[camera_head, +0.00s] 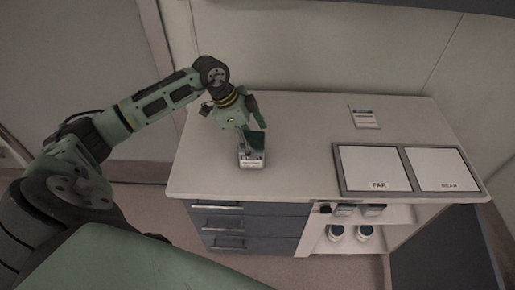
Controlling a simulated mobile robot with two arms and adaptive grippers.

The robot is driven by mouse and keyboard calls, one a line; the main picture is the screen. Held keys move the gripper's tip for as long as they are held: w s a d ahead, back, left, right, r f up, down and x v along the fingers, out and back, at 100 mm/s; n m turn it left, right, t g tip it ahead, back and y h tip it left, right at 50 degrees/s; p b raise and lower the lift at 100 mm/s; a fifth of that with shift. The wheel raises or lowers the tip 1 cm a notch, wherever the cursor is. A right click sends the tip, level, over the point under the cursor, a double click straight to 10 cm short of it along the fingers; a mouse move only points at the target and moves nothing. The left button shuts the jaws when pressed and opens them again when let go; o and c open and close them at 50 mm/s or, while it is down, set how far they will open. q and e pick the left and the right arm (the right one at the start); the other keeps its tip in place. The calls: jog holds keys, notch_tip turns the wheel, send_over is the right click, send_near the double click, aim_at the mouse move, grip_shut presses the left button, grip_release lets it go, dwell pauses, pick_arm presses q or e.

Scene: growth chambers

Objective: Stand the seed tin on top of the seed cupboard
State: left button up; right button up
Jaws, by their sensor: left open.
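A small grey, box-shaped tin (251,161), which looks like the seed tin, stands upright on the white worktop near its front edge, left of the middle. My left gripper (256,142) is open directly above and behind the tin, fingers pointing down. Its fingertips are at the tin's top; I cannot tell whether they touch it. The fingers partly hide the tin's upper side. The worktop (300,130) tops a unit with grey drawers; no label shows that this is the seed cupboard. My right gripper is out of view.
A framed board with two white panels (375,168), marked FAR and apparently NEAR, lies at the right. A small card (365,117) lies behind it. The worktop's middle is clear.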

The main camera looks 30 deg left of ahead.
pick_arm(q)
jog(key=b+v, duration=0.1)
jog(key=v, duration=0.6)
jog(key=shift+r, duration=0.15)
